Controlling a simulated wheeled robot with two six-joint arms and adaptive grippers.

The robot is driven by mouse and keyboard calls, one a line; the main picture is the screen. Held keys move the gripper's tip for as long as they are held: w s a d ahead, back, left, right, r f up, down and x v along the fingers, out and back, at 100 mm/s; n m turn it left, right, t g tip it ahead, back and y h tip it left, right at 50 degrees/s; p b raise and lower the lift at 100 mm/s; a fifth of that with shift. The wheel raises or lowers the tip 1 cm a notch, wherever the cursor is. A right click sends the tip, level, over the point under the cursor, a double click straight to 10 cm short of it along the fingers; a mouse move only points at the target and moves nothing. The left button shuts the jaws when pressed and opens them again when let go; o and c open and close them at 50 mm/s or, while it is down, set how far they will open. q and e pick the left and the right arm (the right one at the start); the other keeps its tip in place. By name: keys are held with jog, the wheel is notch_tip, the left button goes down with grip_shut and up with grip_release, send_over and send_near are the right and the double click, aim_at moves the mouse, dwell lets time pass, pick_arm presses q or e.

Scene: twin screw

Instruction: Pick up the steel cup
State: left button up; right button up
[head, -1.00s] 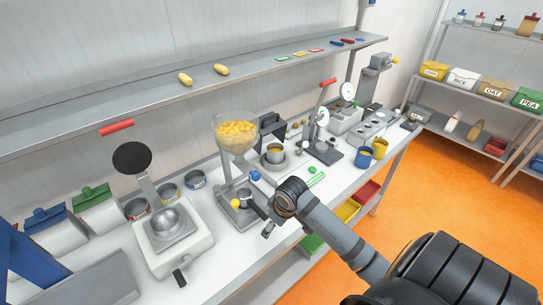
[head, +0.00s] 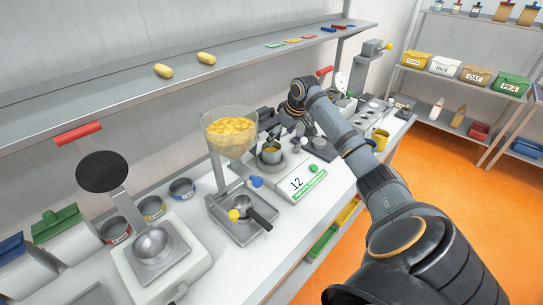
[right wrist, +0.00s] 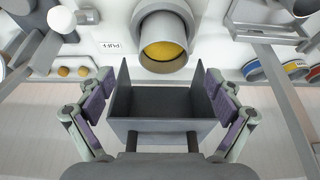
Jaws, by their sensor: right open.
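The steel cup (head: 271,154) stands upright on the round pan of the white scale (head: 314,190), with yellow stuff inside. In the right wrist view the steel cup (right wrist: 163,22) is at the top middle, beyond the fingertips. My right gripper (head: 291,126) is behind and to the right of the cup, apart from it. In the right wrist view its purple-padded fingers (right wrist: 160,88) are open, one on each side of a dark grey open box (right wrist: 160,132). I cannot tell whether they touch the box. My left gripper is not in view.
A hopper of yellow pieces (head: 230,134) stands left of the cup. A yellow mug (head: 380,140) is to the right, partly behind my arm. A press with a steel bowl (head: 152,243) is at the front left. The shelf (head: 110,92) runs above the counter.

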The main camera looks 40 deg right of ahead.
aim_at(274, 147)
jog(key=p+x, duration=0.1)
jog(key=x, duration=0.3)
jog(key=shift+s+a+f+p, duration=0.15)
jog(key=shift+a+p, duration=0.1)
jog(key=shift+p, duration=0.15)
jog(key=x, duration=0.2)
jog(key=shift+a+f+p, duration=0.1)
jog(key=shift+f+p, duration=0.25)
jog(key=shift+f, duration=0.05)
jog(key=shift+w+f, duration=0.3)
jog(key=shift+f, duration=0.15)
jog(key=shift+s+r, duration=0.1)
jog(key=shift+s, duration=0.05)
jog(key=c, duration=1.6)
jog(key=shift+o, duration=0.2)
jog(key=shift+r+b, duration=0.45)
jog(key=shift+b, duration=0.1)
pick_arm(q)
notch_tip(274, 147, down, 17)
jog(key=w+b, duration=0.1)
jog(key=b, duration=1.8)
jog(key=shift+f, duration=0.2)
pick_arm(e)
jog(key=s+d+r, duration=0.2)
jog(key=s+r, duration=1)
jog(key=s, duration=0.2)
jog(key=shift+d, duration=0.2)
